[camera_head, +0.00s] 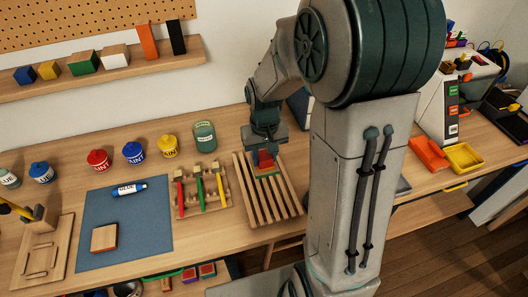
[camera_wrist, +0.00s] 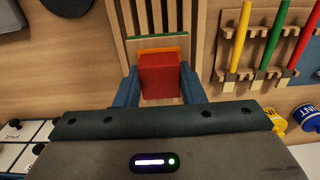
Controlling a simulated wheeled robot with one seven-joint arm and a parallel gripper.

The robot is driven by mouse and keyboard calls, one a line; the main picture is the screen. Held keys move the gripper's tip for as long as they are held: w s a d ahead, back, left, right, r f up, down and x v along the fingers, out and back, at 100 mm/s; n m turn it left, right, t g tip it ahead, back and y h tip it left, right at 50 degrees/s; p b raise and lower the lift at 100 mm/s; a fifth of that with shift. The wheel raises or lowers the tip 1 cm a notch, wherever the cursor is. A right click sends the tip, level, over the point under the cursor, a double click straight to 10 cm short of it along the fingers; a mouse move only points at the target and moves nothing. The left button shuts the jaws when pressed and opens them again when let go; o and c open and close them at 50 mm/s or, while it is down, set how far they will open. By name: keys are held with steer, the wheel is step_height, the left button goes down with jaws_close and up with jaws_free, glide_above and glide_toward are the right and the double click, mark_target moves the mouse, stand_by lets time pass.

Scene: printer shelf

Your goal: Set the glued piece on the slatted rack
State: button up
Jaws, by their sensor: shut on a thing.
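The glued piece (camera_wrist: 160,76) has a red block on top of orange, green and bare-wood layers. My gripper (camera_wrist: 160,92) is shut on it, with a blue finger on each side of the red block. In the head view the piece (camera_head: 265,160) is over the far part of the slatted rack (camera_head: 280,206), below my gripper (camera_head: 265,150). The rack's slats (camera_wrist: 144,20) also show behind the piece in the wrist view. I cannot tell whether the piece touches the slats or is just above them. Its underside is hidden.
A rack of brushes (camera_head: 203,192) stands left of the slatted rack. A blue mat (camera_head: 145,235) holds a glue tube (camera_head: 128,189) and a wooden block (camera_head: 104,238). Paint pots (camera_head: 134,152) and a green jar (camera_head: 204,137) stand behind. The rack's near slats are bare.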

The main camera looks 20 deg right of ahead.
mark_target(264, 169)
steer(key=shift+f+b, duration=2.3)
steer(key=shift+f, duration=0.95)
steer(key=o, duration=1)
steer(key=shift+o, duration=0.2)
steer(key=shift+r, duration=0.15)
step_height(264, 169, up, 14)
steer(key=shift+f, duration=0.2)
